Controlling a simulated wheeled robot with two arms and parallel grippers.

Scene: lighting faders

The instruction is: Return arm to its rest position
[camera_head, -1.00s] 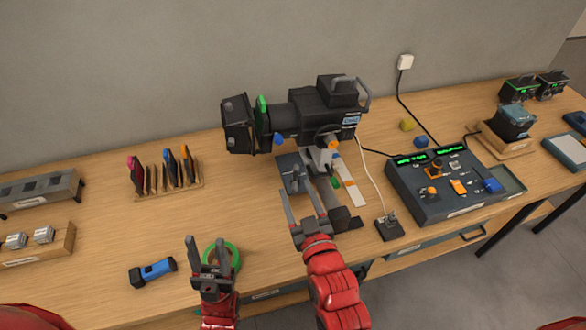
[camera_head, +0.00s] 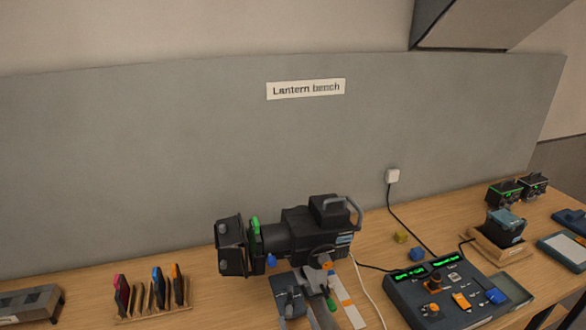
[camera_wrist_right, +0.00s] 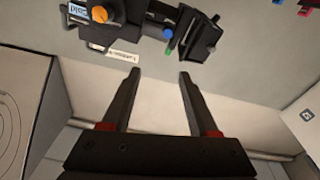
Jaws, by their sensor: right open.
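My right gripper (camera_head: 303,306) shows only in part at the bottom edge of the head view, just in front of the black stage lantern (camera_head: 300,232). In the right wrist view the gripper (camera_wrist_right: 159,74) is open, with two dark fingers wide apart and nothing between them. The lantern (camera_wrist_right: 118,15) shows upside down at the top of that view, beyond the fingertips and apart from them. My left gripper is out of the head view.
The fader console (camera_head: 455,290) with green displays stands right of the lantern. A rack of coloured filters (camera_head: 150,297) stands at left. A cable runs from a wall socket (camera_head: 393,175) to the console. The wall carries a "Lantern bench" sign (camera_head: 306,89).

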